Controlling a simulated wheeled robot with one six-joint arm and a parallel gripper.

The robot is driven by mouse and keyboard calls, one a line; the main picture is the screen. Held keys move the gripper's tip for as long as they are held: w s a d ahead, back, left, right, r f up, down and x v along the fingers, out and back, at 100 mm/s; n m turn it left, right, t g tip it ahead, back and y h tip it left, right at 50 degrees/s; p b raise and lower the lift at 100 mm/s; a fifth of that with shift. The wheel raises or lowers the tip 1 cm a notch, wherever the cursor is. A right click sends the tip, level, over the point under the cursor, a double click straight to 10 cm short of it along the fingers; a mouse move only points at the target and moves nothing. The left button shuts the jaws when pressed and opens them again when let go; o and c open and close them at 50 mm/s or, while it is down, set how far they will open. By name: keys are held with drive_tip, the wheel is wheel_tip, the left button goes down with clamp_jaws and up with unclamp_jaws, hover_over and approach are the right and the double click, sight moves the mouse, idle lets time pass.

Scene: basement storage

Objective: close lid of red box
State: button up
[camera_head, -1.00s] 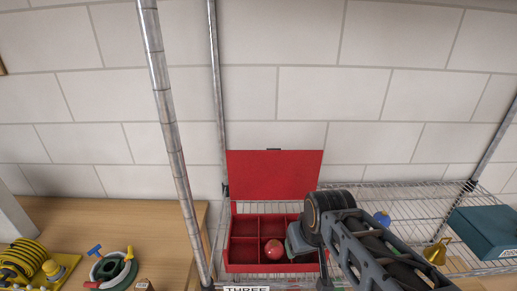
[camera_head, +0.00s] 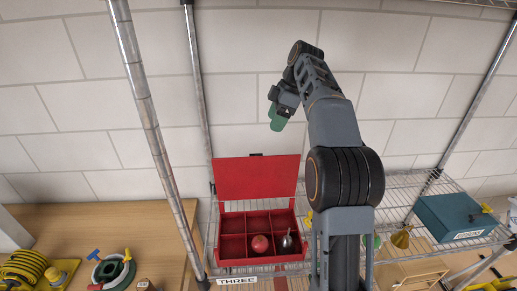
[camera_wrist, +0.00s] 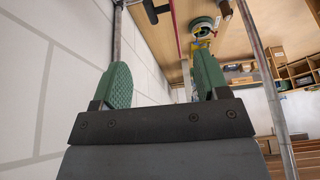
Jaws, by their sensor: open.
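The red box (camera_head: 224,250) stands on the wire shelf, and its lid (camera_head: 256,178) is up, leaning near the wall. The box has several compartments. A red ball-like item (camera_head: 260,244) lies in one front compartment and a dark metallic item (camera_head: 287,241) in the one to its right. My gripper (camera_head: 277,118) is above the lid and to its upper right, apart from it. In the wrist view its two green pads (camera_wrist: 160,85) are wide apart with nothing between them. The box does not show in the wrist view.
A teal box (camera_head: 450,218) stands on the shelf at right, with a brass funnel-like item (camera_head: 402,237) left of it. A metal post (camera_head: 150,130) rises left of the red box. A wooden table (camera_head: 100,225) is at left.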

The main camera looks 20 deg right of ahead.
hover_over(256, 175)
drive_tip(key=w+d, duration=0.2)
wheel_tip(256, 175, down, 12)
drive_tip(key=shift+a+f+n+b, duration=0.2)
drive_tip(key=shift+a+n+b, duration=0.1)
drive_tip(key=shift+b, duration=0.1)
drive_tip(key=shift+w+d, duration=0.1)
